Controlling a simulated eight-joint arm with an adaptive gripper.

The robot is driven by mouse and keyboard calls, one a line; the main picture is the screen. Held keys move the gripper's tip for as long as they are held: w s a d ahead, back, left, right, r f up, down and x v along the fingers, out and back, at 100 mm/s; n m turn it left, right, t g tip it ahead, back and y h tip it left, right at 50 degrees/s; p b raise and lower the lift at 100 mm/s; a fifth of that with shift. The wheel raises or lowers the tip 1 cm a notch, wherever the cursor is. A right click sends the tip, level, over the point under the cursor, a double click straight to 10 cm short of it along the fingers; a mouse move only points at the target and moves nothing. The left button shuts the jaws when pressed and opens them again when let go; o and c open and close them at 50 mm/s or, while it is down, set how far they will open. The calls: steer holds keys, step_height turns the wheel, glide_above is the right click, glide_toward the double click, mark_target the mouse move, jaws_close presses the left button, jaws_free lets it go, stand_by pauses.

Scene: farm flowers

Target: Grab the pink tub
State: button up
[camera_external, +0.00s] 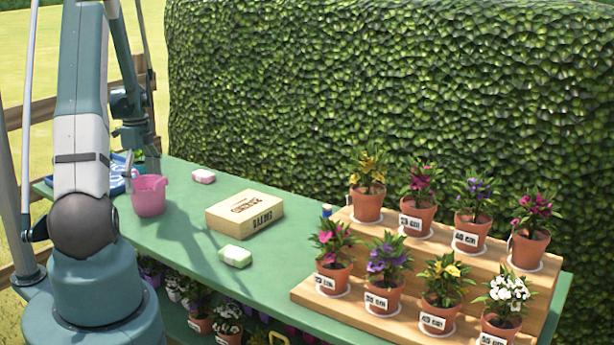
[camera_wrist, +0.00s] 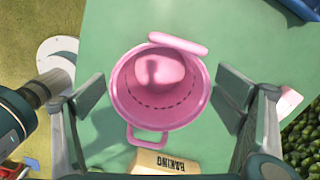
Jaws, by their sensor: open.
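The pink tub (camera_external: 149,195) stands upright on the left part of the green table in the external view. In the wrist view the tub (camera_wrist: 160,88) is seen from above, with a handle on its rim at the top and another at the bottom. My gripper (camera_wrist: 162,100) is open, with one finger on each side of the tub. I cannot tell whether a finger touches the tub. The tub looks empty inside.
A wooden box (camera_external: 245,211) lies right of the tub on the green table (camera_external: 185,255). Two small pale blocks, one behind (camera_external: 204,176) and one in front (camera_external: 235,256), lie near the box. Potted flowers stand on wooden steps (camera_external: 375,312) at the right.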

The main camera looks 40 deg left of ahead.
mark_target(145, 199)
steer(key=shift+f, duration=0.8)
steer(key=shift+d+f+b, duration=0.1)
steer(key=shift+f+b, duration=0.55)
steer(key=shift+f, duration=1.95)
steer(key=c, duration=0.9)
